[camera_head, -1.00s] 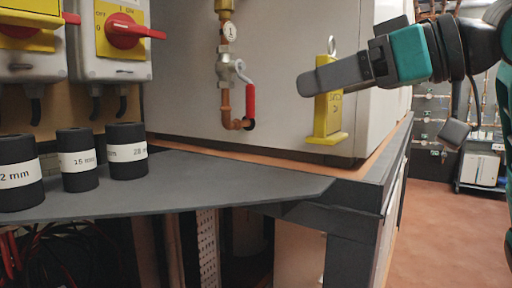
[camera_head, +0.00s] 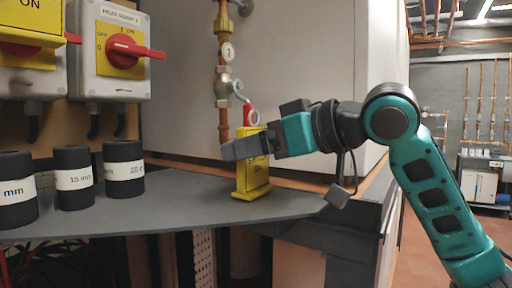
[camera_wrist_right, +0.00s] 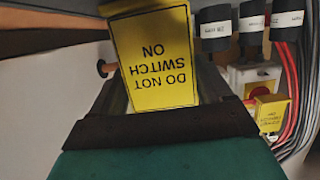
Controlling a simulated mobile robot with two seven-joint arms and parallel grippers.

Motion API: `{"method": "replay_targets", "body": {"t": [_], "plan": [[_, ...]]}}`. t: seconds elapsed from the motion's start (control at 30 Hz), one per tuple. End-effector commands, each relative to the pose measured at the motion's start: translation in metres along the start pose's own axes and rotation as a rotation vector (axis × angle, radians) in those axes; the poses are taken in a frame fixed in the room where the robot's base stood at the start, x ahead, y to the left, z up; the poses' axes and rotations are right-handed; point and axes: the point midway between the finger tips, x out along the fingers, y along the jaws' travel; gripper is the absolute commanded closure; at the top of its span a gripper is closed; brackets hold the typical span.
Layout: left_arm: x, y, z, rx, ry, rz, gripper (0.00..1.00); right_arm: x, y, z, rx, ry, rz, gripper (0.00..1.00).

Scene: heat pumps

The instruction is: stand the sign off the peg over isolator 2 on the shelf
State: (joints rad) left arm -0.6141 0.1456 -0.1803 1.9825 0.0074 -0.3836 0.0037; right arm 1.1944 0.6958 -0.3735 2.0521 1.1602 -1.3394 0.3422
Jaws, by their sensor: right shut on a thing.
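The yellow sign (camera_head: 252,175) is upright over the grey shelf (camera_head: 185,195), near its right part. Its foot is at the shelf's surface; I cannot tell whether it fully rests there. My right gripper (camera_head: 240,149) is shut on the sign's upper part. In the right wrist view, the sign (camera_wrist_right: 158,60) shows "DO NOT SWITCH ON" upside down between the jaws. An isolator (camera_head: 118,50) with a red handle is on the wall at upper left. Its label starts "HEAT PUMP"; the number is unclear. My left gripper is out of view.
Several black labelled cylinders (camera_head: 74,178) stand on the shelf's left part. A copper pipe with a valve (camera_head: 224,85) runs down behind the sign. Another yellow sign (camera_head: 30,22) is at the far left isolator. The shelf between cylinders and sign is clear.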

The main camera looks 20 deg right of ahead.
Motion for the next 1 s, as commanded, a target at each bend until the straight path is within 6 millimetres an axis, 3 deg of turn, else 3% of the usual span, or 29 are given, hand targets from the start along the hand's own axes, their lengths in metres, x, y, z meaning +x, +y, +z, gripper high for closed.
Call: {"method": "replay_targets", "body": {"t": [0.17,0.2,0.4,0.73,1.0], "plan": [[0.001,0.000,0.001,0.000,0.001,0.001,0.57,0.001,0.000,0.004,0.000,-0.001,0.000,0.42],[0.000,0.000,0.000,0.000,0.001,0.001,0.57,0.001,0.000,0.003,0.000,-0.001,0.000,0.19],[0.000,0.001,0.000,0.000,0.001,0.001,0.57,0.000,0.000,0.003,0.000,-0.001,0.000,0.00],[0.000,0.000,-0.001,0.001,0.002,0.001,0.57,-0.004,0.001,-0.001,0.000,0.001,0.001,0.00],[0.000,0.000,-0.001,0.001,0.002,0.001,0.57,-0.056,0.001,0.000,-0.002,0.001,0.006,0.00]]}}
